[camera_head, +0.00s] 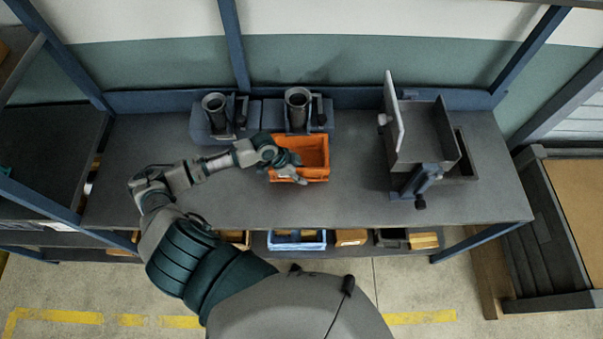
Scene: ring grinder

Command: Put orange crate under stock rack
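The orange crate (318,152) stands upright on the dark grey workbench (340,205), near its middle. It looks empty where I can see into it. My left arm reaches in from the lower left, and my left gripper (292,173) is at the crate's left and front side, overlapping it in the picture. My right gripper is out of view. I cannot tell for sure which structure is the stock rack; a grey raised holder (425,135) with an upright pale plate stands on the bench's right part.
Two grey fixtures with upright cylinders, a left one (214,113) and a right one (297,110), stand behind the crate. A blue bin (296,242) and several other bins sit on a lower shelf. Bench space between crate and grey holder is clear.

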